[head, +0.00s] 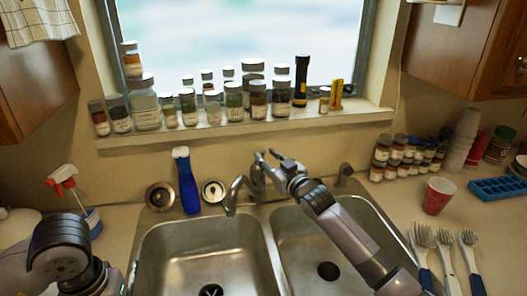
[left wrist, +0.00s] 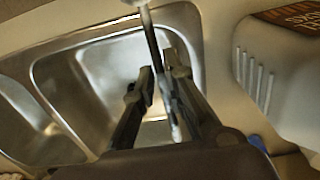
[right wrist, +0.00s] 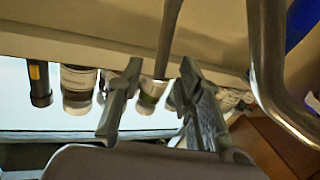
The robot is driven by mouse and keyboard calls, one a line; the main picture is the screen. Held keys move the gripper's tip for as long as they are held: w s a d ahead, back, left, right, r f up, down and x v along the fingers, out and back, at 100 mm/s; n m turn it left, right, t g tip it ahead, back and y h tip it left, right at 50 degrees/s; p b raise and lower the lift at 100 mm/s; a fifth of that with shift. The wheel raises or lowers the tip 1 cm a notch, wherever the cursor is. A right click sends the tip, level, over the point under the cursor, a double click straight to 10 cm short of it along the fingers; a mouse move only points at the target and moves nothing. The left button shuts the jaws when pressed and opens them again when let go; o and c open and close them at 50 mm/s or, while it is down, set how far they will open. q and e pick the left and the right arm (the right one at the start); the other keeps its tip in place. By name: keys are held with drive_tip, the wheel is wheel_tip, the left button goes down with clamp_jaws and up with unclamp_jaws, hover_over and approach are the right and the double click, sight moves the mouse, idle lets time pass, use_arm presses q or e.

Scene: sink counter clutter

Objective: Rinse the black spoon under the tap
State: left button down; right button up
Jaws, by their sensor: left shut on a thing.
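My left gripper (left wrist: 157,85) is shut on a slender dark handle (left wrist: 153,38) in the left wrist view, over a sink basin. It looks like the black spoon; its bowl is not clearly seen. The head view shows only my left arm at lower left, with gripper and spoon out of sight. The tap (head: 235,190) stands behind the two basins; no water shows from its spout, which also shows in the right wrist view (right wrist: 265,60). My right gripper (head: 270,160) is open at the tap's top. In the right wrist view its fingers (right wrist: 160,75) straddle the tap lever (right wrist: 167,35), contact unclear.
The left basin (head: 200,250) and right basin (head: 325,240) look empty. A spray bottle (head: 75,195) is at left. A red cup (head: 438,195) and several forks (head: 445,245) are at right. Jars line the sill (head: 250,130).

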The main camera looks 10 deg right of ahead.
use_arm(q)
drive_tip(key=shift+r, duration=0.25)
use_arm(e)
drive_tip(key=shift+x, duration=1.25)
drive_tip(key=shift+c, duration=0.5)
clamp_jaws()
